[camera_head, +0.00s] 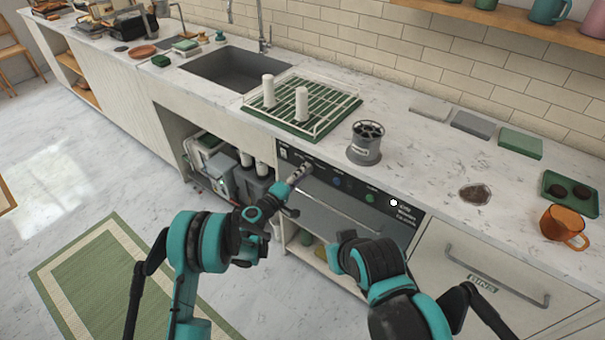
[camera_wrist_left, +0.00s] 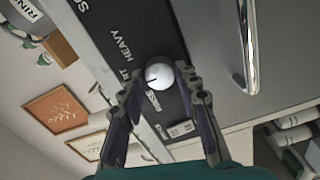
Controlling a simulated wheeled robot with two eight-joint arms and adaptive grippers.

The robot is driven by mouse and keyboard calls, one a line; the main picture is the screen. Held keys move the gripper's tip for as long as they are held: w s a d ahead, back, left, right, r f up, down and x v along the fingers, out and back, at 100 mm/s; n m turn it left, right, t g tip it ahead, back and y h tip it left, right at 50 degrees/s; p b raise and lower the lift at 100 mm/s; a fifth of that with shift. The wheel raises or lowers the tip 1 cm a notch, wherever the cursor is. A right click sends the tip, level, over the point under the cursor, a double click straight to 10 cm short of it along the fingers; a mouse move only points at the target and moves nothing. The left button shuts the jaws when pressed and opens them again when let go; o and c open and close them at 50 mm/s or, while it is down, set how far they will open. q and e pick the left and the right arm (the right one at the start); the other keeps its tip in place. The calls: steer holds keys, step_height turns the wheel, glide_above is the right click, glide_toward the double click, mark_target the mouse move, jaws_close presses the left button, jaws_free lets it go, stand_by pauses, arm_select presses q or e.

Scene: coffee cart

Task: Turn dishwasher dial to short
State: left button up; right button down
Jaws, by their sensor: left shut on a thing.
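The dishwasher's dial (camera_wrist_left: 158,75) is a pale round knob with a dark line on its face, on a black panel (camera_wrist_left: 110,35) in the left wrist view. The line shows on the knob's lower-left part. Labels around it include HEAVY and RINSE; another is partly hidden behind a finger. My left gripper (camera_wrist_left: 160,78) is shut on the dial, one finger at each side.
A second white knob (camera_head: 393,202) is at the panel's right end. The dishwasher handle (camera_head: 340,205) runs below the panel. A dish rack (camera_head: 330,105) and a grey caddy (camera_head: 366,145) stand on the counter above. An open cabinet with bins (camera_head: 235,175) is to the left.

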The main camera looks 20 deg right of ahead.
arm_select(q)
steer(key=shift+s, duration=0.1)
steer(key=o, duration=1.2)
steer(key=shift+c, duration=0.2)
steer(key=v, duration=0.7)
steer(key=shift+a, duration=0.2)
steer(key=shift+s, duration=0.1)
